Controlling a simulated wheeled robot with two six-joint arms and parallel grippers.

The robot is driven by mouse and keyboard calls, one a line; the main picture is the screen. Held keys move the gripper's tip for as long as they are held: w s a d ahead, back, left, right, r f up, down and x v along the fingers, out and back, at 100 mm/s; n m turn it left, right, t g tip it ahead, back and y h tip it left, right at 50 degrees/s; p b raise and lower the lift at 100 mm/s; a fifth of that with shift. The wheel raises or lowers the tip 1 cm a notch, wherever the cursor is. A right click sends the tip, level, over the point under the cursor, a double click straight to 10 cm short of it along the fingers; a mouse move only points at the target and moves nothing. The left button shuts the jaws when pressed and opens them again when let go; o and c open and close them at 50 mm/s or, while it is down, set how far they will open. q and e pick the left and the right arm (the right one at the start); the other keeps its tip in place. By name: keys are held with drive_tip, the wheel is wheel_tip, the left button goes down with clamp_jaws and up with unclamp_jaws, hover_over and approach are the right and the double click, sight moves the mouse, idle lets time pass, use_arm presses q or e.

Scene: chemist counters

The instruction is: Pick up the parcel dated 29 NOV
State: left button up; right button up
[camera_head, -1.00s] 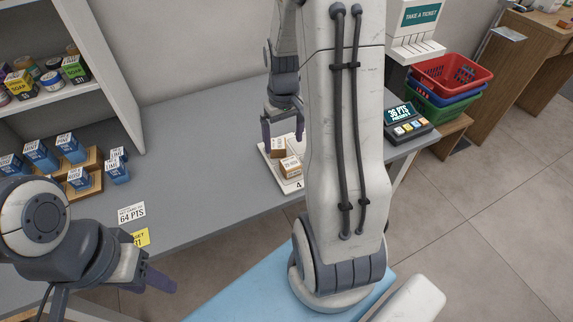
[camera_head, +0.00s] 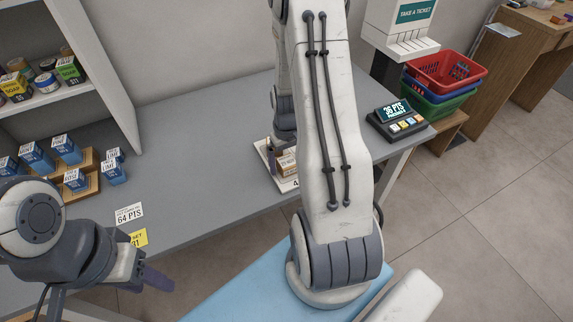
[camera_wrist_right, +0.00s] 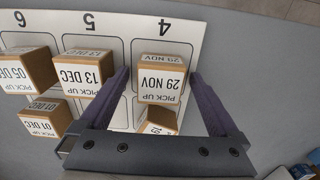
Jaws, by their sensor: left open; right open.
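The parcel dated 29 NOV (camera_wrist_right: 160,78) is a small brown box with a white label, in the column marked 4 on the white board (camera_wrist_right: 190,35) in the right wrist view. My right gripper (camera_wrist_right: 158,85) is open, with one purple finger on each side of this parcel; I cannot tell whether they touch it. A partly hidden parcel (camera_wrist_right: 158,120) stands nearer the gripper's palm. In the head view a parcel (camera_head: 287,164) shows by the right gripper, mostly hidden by my right arm. My left gripper (camera_head: 150,278) is open and empty at the lower left.
Parcels dated 13 DEC (camera_wrist_right: 90,72), 05 DEC (camera_wrist_right: 28,70) and 01 DEC (camera_wrist_right: 42,118) stand left of my right gripper. A points display (camera_head: 400,120) sits at the counter's right end. Small blue boxes (camera_head: 66,150) stand at the left. The middle counter (camera_head: 200,150) is clear.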

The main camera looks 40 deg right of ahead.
drive_tip(key=c, duration=1.5)
drive_tip(key=shift+r, duration=0.1)
